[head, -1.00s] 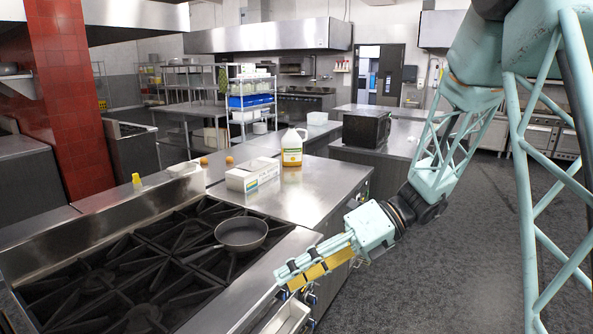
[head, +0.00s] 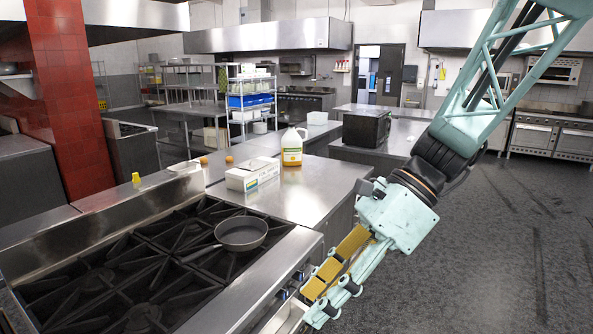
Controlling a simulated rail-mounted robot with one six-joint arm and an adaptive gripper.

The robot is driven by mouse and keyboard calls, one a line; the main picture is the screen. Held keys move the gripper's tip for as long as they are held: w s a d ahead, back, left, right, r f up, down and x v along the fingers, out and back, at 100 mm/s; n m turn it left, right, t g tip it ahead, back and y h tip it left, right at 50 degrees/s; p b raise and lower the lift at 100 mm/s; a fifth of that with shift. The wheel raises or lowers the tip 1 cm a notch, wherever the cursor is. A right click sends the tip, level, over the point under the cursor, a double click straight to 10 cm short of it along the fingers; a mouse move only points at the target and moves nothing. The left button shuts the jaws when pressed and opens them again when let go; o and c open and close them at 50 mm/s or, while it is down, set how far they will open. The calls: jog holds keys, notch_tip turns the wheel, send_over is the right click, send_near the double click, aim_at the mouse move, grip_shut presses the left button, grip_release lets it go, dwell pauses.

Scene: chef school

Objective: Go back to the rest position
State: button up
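My gripper (head: 312,306) hangs at the lower middle of the head view, pointing down and to the left. It is just in front of the stove's front edge, over a pale open tray or drawer (head: 290,319). Its yellow pads and pale teal finger links show. Nothing is seen held in it. From this angle I cannot tell how far apart the fingers are. My arm comes down to it from the upper right.
A dark pan (head: 241,232) sits on the black-grated stove (head: 145,275). Behind it, a yellow-labelled jug (head: 292,148) and a white box (head: 252,174) stand on the steel counter (head: 312,193). A black appliance (head: 366,128) is farther back. Open floor (head: 490,240) lies to the right.

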jog(key=s+d+r+n+t+h, duration=0.3)
jog(key=s+d+n+h, duration=0.1)
jog(key=s+d+n, duration=0.4)
jog(key=s+d+r+n+t+h, duration=0.3)
jog(key=s+d+r+n+h, duration=0.1)
jog(key=s+d+n, duration=0.5)
jog(key=shift+s+n+t+b, duration=0.3)
jog(key=shift+n, duration=0.4)
jog(key=shift+d, duration=0.1)
dwell(1.3)
